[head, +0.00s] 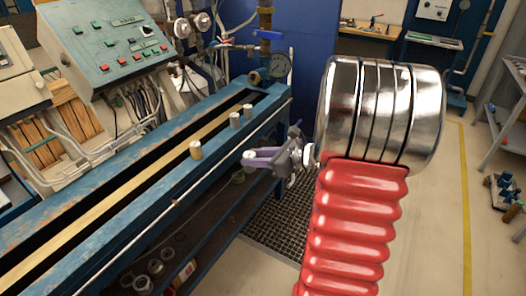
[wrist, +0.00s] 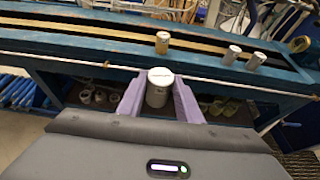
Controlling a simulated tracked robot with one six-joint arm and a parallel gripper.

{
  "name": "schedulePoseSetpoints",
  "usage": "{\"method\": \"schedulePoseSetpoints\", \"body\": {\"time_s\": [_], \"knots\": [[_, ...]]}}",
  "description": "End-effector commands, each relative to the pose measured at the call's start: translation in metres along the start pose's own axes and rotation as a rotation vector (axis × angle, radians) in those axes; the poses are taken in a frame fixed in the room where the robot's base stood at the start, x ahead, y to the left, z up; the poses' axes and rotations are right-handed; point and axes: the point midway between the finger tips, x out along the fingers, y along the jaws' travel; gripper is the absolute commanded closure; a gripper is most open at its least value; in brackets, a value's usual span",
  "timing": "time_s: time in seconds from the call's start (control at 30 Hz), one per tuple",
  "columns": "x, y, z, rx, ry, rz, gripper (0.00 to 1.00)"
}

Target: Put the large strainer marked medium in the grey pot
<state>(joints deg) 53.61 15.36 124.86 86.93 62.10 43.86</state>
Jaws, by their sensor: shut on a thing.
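My gripper (head: 262,158) is at the front of the blue bench, and its purple fingers also show in the wrist view (wrist: 160,98). It is shut on a grey cylinder with a pale round top (wrist: 158,90), held upright between the fingers. A small pale part of this cylinder shows in the head view (head: 249,155). Any marking on it is too small to read, so I cannot tell whether it is the large strainer marked medium. I cannot pick out the grey pot for certain.
A brass-coloured cylinder (head: 196,150) and two grey cylinders (head: 235,119) (head: 248,111) stand on the blue bench (head: 120,190). A rod runs along its front edge. Several round containers (head: 155,266) sit below.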

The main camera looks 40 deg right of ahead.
Motion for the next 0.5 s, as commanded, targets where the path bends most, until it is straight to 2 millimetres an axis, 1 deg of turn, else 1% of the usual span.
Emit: {"method": "schedulePoseSetpoints", "body": {"time_s": [0.03, 0.17, 0.27, 0.3, 0.37, 0.5], "knots": [[0.009, 0.005, -0.004, -0.005, 0.001, 0.024, 0.92], [0.034, 0.021, -0.017, -0.031, 0.001, 0.089, 0.92], [0.060, 0.040, -0.032, -0.054, 0.001, 0.153, 0.92], [0.071, 0.049, -0.038, -0.065, 0.000, 0.181, 0.92], [0.087, 0.063, -0.048, -0.082, 0.000, 0.221, 0.92], [0.122, 0.100, -0.073, -0.118, -0.004, 0.311, 0.92]]}}
